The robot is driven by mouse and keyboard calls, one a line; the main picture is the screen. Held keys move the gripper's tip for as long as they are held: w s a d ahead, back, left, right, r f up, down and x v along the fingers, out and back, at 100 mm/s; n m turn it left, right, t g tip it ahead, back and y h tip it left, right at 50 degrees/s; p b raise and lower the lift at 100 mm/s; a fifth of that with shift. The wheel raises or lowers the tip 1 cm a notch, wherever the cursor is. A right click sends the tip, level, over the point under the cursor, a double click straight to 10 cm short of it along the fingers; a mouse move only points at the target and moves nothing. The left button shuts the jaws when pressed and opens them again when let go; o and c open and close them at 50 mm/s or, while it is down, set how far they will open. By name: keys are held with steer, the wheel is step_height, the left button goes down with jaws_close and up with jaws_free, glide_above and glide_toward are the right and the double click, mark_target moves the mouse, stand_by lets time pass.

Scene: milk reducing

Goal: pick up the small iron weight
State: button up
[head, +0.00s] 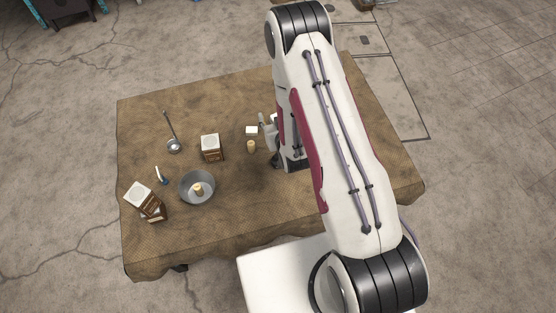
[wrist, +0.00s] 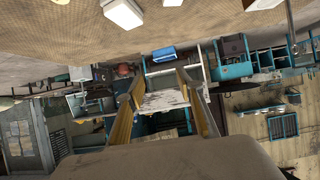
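I cannot tell from colour which is the iron weight. My gripper (wrist: 163,98) shows in the wrist view with its two fingers spread and nothing between them. In the head view it is mostly hidden behind my arm, to the right of the piece on the table and apart from it.
A brown-and-white carton (head: 211,150) stands mid-table, and others (head: 150,207) stand at the front left. The front middle is clear.

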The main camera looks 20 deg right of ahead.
steer(key=shift+t, duration=0.5)
steer(key=s+f, duration=0.1)
steer(key=f, duration=0.1)
steer(key=s+f, duration=0.2)
steer(key=f, duration=0.1)
steer(key=s+f, duration=0.2)
steer(key=shift+s+f, duration=0.15)
steer(key=shift+t, duration=0.4)
steer(key=s+f, duration=0.1)
steer(key=s, duration=0.1)
steer(key=s+f, duration=0.3)
steer(key=s, duration=0.1)
steer(key=shift+s+f, duration=0.55)
steer(key=shift+s, duration=0.3)
steer(key=shift+x, duration=1.3)
steer(key=shift+w, duration=0.1)
steer(key=shift+x, duration=2.5)
steer(key=shift+d+f, duration=0.1)
steer(key=shift+d, duration=0.05)
jaws_close()
